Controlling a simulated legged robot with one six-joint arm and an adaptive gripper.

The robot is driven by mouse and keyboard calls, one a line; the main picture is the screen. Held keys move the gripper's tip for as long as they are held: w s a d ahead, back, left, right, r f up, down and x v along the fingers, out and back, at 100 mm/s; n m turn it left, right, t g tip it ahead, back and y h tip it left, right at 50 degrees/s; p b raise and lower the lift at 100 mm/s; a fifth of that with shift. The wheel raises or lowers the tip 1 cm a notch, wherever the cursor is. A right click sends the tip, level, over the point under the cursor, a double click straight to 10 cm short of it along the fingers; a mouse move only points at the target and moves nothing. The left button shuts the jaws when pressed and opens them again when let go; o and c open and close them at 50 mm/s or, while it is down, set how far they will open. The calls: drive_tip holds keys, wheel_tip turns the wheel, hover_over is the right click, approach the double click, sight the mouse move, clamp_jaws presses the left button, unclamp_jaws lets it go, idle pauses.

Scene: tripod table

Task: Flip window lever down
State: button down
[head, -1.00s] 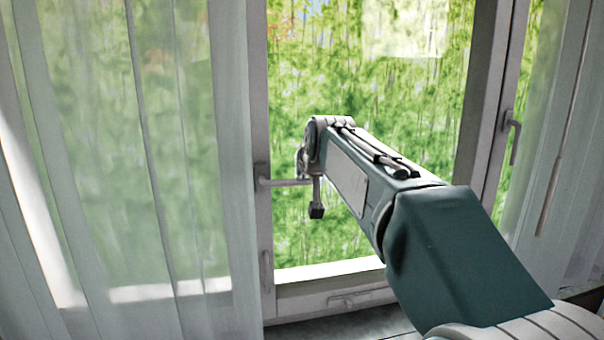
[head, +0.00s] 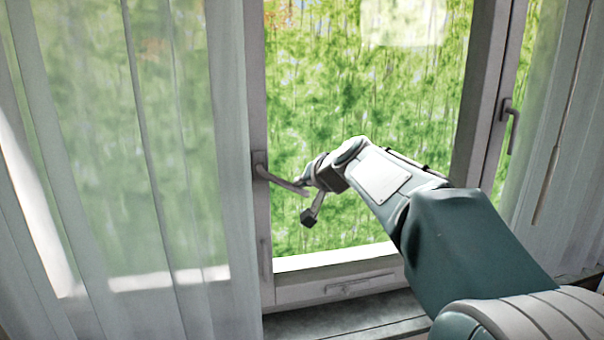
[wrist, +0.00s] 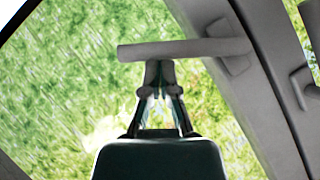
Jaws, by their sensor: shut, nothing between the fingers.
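The window lever (head: 282,182) is a grey handle on the left frame post of the window. It slants down to the right from its mount, about 30 degrees below level. My gripper (head: 300,181) is at the lever's free end, its fingertips close to or on the upper side. In the wrist view the lever (wrist: 190,49) crosses just ahead of my gripper (wrist: 160,68), whose fingers are together with nothing between them. The fingertips overlap the lever's edge there; whether they touch is hard to tell.
A second handle (head: 508,125) hangs on the right frame post. A sheer curtain (head: 110,180) covers the left side, close to the lever. The window sill (head: 345,322) runs below. The glass behind the lever shows greenery.

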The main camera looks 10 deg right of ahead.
drive_tip(key=a+f+m+t+y, duration=0.2)
drive_tip(key=a+f+m+y, duration=0.2)
drive_tip(key=a+f+m, duration=0.1)
drive_tip(key=shift+a+f+m+y, duration=0.3)
drive_tip(key=shift+a+f+y, duration=0.15)
drive_tip(key=shift+f, duration=0.2)
idle(0.7)
